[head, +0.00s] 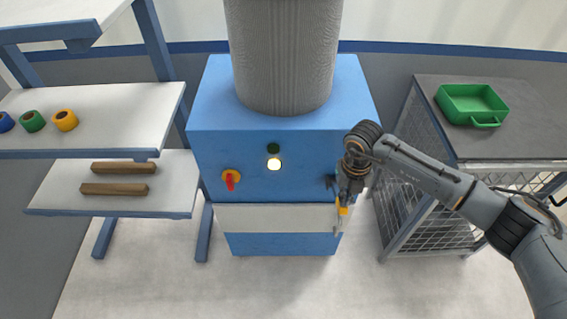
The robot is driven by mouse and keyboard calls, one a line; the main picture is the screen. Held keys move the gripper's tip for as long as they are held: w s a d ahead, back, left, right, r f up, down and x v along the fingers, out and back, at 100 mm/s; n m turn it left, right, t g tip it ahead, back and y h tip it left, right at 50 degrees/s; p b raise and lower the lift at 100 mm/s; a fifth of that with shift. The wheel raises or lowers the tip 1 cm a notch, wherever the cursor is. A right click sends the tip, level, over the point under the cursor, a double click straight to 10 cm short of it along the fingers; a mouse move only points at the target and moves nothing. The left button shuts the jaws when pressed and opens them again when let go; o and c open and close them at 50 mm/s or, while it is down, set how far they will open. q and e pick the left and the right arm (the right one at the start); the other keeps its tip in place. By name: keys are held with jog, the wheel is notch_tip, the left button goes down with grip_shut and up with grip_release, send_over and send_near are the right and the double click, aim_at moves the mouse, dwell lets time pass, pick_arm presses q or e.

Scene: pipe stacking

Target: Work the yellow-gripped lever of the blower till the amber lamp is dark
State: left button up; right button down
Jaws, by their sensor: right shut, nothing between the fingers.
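The blower is a blue cabinet (212,150) with a wide grey ribbed pipe on top. On its front a lamp (274,164) glows bright whitish-yellow, and a dark green lamp (273,148) sits just above it. A yellow grip (343,210), apparently the lever's, shows at the cabinet's right front edge. My right gripper (345,196) points down there, shut and empty, right at the grip's upper end; whether they touch I cannot tell. The gripper and wrist hide the lever's mount. My left gripper is out of view.
A red switch on a yellow plate (230,180) is on the cabinet's left front. Left, a white-and-blue rack (130,110) holds coloured rings and two brown bars (114,189). Right, a grey-topped mesh cart (450,145) carries a green bin (471,104). The floor in front is clear.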

pick_arm(q)
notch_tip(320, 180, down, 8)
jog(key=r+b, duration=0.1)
jog(key=b, duration=0.6)
pick_arm(e)
notch_tip(320, 180, down, 9)
notch_tip(320, 180, up, 10)
jog(key=p, duration=0.7)
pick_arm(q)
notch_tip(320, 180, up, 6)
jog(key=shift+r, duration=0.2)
pick_arm(e)
notch_tip(320, 180, up, 5)
jog(key=p, duration=0.3)
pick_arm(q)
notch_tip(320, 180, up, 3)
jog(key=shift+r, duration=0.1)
